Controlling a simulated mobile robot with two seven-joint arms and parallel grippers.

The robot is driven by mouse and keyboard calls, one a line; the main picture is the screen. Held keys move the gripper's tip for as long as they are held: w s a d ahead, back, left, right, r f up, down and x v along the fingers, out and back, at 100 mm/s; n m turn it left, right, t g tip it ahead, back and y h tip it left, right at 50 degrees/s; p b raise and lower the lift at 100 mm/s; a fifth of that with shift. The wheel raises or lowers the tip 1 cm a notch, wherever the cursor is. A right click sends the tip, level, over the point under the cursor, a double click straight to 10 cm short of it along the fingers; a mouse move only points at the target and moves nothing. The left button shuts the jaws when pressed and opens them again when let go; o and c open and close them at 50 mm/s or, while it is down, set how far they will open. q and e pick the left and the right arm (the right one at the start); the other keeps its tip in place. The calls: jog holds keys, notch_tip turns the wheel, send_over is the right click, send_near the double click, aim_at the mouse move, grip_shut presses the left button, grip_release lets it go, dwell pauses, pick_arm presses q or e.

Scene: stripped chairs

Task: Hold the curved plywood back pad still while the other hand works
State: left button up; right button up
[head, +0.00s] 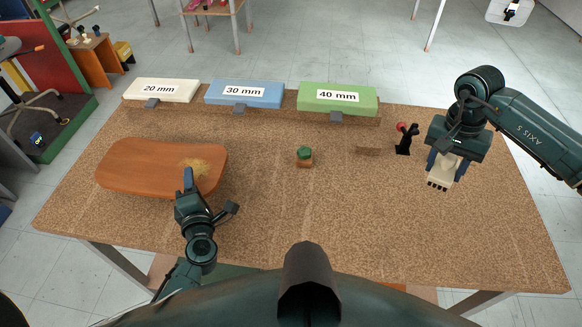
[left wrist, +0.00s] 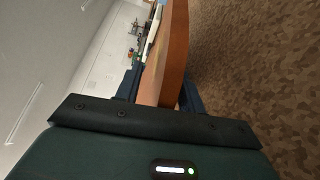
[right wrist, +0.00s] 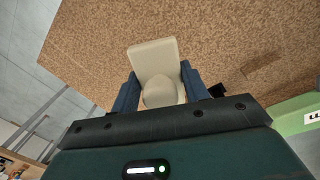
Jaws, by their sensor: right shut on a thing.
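The curved plywood back pad (head: 130,169) is an orange-brown board lying at the left of the speckled worktable, with a rough yellowish patch near its right end. My left gripper (head: 188,180) is at the pad's near edge. In the left wrist view the pad's edge (left wrist: 165,75) stands between the two blue fingers (left wrist: 160,95), which are apart, one on each side. My right gripper (head: 441,168) is shut on a cream tool (head: 437,183) with dark marks along its lower end, above the table's right side. The tool also shows in the right wrist view (right wrist: 155,65).
White (head: 170,91), blue (head: 245,95) and green (head: 350,102) boxes labelled 20, 30 and 40 mm stand along the back. A small green-topped block (head: 304,156), a brown block (head: 368,150) and a black stand (head: 405,142) sit right of centre. The front middle of the table (head: 330,215) is clear.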

pick_arm(q)
jog(key=shift+w+a, duration=0.1)
jog(key=shift+w, duration=0.15)
jog(key=shift+s, duration=0.1)
jog(key=shift+c, duration=0.3)
grip_shut()
dwell(1.0)
